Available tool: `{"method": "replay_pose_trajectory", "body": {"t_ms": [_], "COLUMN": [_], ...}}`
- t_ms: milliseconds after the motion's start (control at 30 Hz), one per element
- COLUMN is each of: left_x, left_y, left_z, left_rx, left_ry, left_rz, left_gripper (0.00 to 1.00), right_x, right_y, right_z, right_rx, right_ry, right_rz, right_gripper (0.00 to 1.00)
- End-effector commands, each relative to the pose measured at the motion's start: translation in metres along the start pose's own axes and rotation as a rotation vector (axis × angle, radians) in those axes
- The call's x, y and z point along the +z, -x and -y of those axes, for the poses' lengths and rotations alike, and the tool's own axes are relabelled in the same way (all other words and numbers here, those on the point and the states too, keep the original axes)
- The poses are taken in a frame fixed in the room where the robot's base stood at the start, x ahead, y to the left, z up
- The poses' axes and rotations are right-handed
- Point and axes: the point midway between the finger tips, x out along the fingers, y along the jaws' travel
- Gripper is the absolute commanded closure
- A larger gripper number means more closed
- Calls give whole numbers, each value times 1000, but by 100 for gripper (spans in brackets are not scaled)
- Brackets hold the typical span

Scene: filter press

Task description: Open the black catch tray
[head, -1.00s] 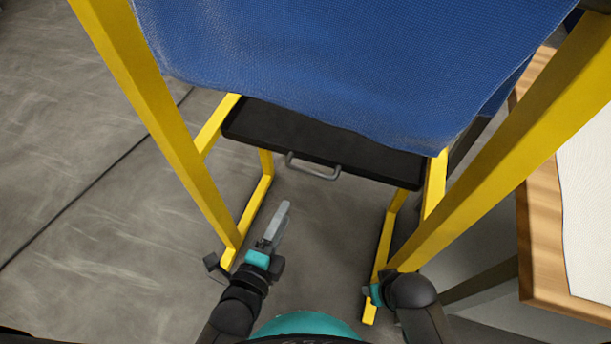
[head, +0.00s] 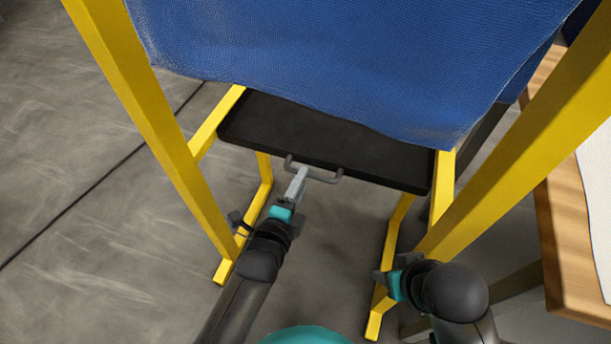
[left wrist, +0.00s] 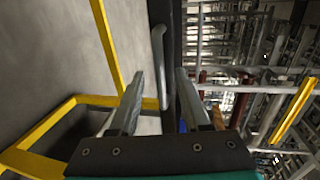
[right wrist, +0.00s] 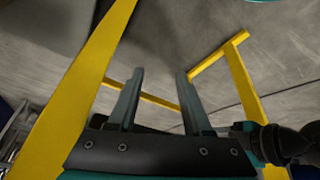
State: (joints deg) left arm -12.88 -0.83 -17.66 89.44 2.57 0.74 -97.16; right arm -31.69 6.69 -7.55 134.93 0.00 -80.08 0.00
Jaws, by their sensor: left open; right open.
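The black catch tray (head: 330,140) sits low in the yellow frame, under a hanging blue cloth that covers part of it. A grey bar handle (head: 318,176) is on its front edge. My left gripper (head: 298,182) is open at the left part of the handle. In the left wrist view the handle (left wrist: 160,62) stands between the open fingers (left wrist: 158,90), near their tips; I cannot tell whether they touch it. My right gripper (head: 384,278) is by the right frame leg, away from the tray. In the right wrist view its fingers (right wrist: 160,85) are open and empty.
Yellow frame posts (head: 150,125) stand left and right of the tray, with feet (head: 380,305) on the grey floor. The blue cloth (head: 340,60) hangs above. A wooden table (head: 575,240) stands at the right. The floor in front of the tray is bare between the legs.

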Motion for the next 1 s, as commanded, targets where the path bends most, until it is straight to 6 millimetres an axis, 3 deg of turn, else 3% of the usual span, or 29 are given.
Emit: {"method": "replay_pose_trajectory", "body": {"t_ms": [133, 400, 867, 1000], "left_x": [0, 0, 0, 0], "left_y": [-17, -35, -40, -40], "left_z": [-2, -2, 0, 0], "left_rx": [-1, 1, 1, 1], "left_ry": [0, 1, 0, 0], "left_rz": [0, 1, 1, 1], "left_gripper": [53, 53, 53, 67], "right_x": [-4, -22, -28, -28], "right_y": [15, 5, 4, 4], "right_z": [0, 14, 18, 18], "right_rx": [2, -34, -45, -45], "right_ry": [0, 14, 16, 16], "right_rz": [-28, -163, -207, -206], "right_gripper": [50, 50, 50, 50]}}
